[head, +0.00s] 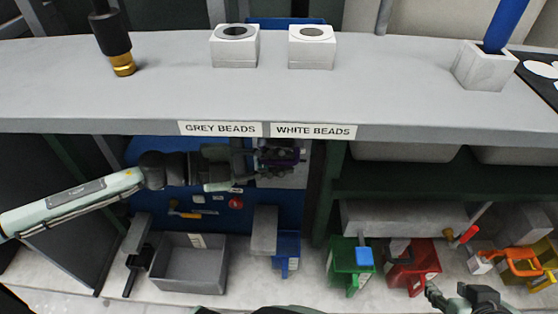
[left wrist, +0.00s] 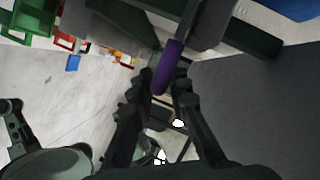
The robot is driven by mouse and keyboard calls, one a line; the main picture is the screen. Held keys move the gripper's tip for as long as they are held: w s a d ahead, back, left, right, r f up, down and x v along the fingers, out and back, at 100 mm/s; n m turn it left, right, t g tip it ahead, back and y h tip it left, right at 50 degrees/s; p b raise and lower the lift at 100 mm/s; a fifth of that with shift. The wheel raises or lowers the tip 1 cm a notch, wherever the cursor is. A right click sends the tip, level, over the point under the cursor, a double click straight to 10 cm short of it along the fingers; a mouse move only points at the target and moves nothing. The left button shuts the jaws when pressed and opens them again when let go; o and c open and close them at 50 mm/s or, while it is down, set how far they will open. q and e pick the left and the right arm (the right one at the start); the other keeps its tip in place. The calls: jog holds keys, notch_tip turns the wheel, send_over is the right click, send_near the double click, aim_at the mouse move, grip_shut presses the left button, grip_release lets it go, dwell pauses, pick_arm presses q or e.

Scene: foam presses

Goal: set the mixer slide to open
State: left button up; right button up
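A purple handle (left wrist: 168,68), which looks like the grip of the mixer slide, shows in the left wrist view between the fingers of my left gripper (left wrist: 163,80). In the head view the purple part (head: 293,157) is at the gripper's tip, in front of the blue panel under the counter. My left gripper (head: 272,160) reaches in from the left with its fingers on both sides of the handle. I cannot tell whether they press on it. The slide's body and its position are mostly hidden. My right gripper (head: 465,298) is low at the right, away from the slide; its finger opening is unclear.
The grey counter (head: 330,95) overhangs the panel (head: 215,215). A grey bin (head: 188,270), a green bin (head: 345,268) and a red bin (head: 412,265) stand below. A dark green post (head: 320,195) is right of the left gripper. Bead holders (head: 235,50) stand on the counter.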

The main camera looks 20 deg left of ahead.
pick_arm(q)
grip_shut()
jog(key=s+p, duration=0.1)
jog(key=s, duration=0.1)
jog(key=s+d+p, duration=0.1)
jog(key=s, duration=0.1)
jog(key=shift+s+d, duration=0.15)
jog(key=shift+d, duration=0.05)
pick_arm(e)
jog(key=s+d+f+m+g+h, duration=0.1)
jog(key=s+d+f+g, duration=0.2)
jog(key=s+d+g, duration=0.1)
jog(key=s+d, duration=0.1)
jog(key=s, duration=0.1)
jog(key=shift+s+d+h, duration=0.15)
jog(key=shift+s+h, duration=0.15)
jog(key=shift+s, duration=0.1)
pick_arm(q)
jog(key=shift+o, duration=1.5)
grip_release()
jog(key=shift+s, duration=0.1)
jog(key=shift+o, duration=1)
jog(key=shift+a, duration=0.15)
